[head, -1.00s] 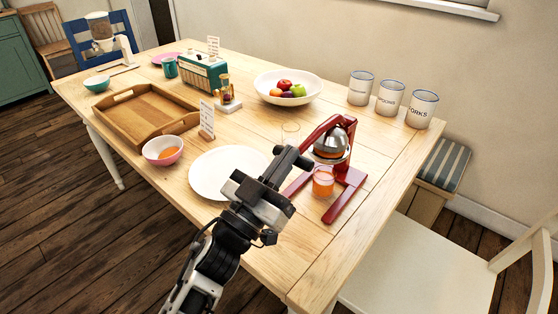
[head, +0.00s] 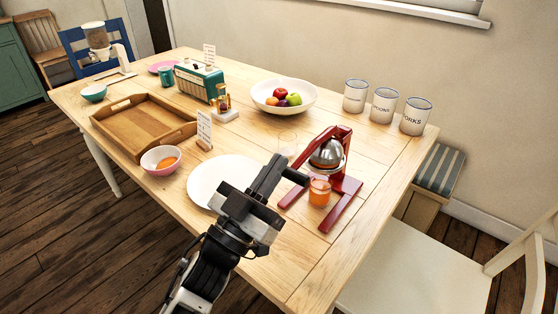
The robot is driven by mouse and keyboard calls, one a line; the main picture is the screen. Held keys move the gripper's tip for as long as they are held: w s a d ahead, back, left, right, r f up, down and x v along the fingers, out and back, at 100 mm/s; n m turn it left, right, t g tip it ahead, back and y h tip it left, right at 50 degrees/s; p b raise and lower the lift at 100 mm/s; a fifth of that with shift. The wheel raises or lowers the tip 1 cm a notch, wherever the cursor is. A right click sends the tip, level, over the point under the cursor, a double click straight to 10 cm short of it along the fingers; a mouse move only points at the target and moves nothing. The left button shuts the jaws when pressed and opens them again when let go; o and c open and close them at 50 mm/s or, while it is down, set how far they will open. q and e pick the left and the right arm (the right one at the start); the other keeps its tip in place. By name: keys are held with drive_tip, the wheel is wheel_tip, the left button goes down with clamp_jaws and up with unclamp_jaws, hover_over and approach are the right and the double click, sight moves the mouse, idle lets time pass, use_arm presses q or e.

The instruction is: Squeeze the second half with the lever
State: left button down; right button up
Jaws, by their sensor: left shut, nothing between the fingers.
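The red lever juicer (head: 352,184) stands on the table's right part. Its lever slants down to the left, and its dark handle (head: 296,177) lies right by my left gripper (head: 280,164). That gripper is shut and empty; I cannot tell whether it touches the handle. The silver pressing cup (head: 327,154) is low on the juicer, and no orange half shows under it. A glass of orange juice (head: 319,192) stands below. My right gripper is out of view.
A wooden tray (head: 112,125), small sign (head: 204,130), teal radio (head: 199,80) and fruit bowl (head: 262,103) stand farther back. The front right tabletop is clear.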

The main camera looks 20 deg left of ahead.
use_arm(q)
drive_tip(key=b+v, duration=0.2)
drive_tip(key=v, duration=0.6)
drive_tip(key=w+a+r+n+y+p, duration=0.2)
drive_tip(key=a+r+n+y, duration=0.1)
drive_tip(key=r+y, duration=0.15)
drive_tip(key=w+d+m+g, duration=0.1)
drive_tip(key=w+d, duration=0.1)
drive_tip(key=w+d+r+m+g+h+p, duration=0.1)
drive_tip(key=w+d+g, duration=0.1)
drive_tip(key=w, duration=0.1)
drive_tip(key=w+d+m+g+h+p, duration=0.1)
drive_tip(key=w+d, duration=0.2)
drive_tip(key=shift+r+g+h, duration=0.25)
drive_tip(key=shift+r+g, duration=0.15)
drive_tip(key=f, duration=0.4)
drive_tip(key=shift+s+a, duration=0.15)
drive_tip(key=shift+s, duration=0.25)
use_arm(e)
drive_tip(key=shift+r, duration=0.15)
use_arm(q)
drive_tip(key=shift+f, duration=0.1)
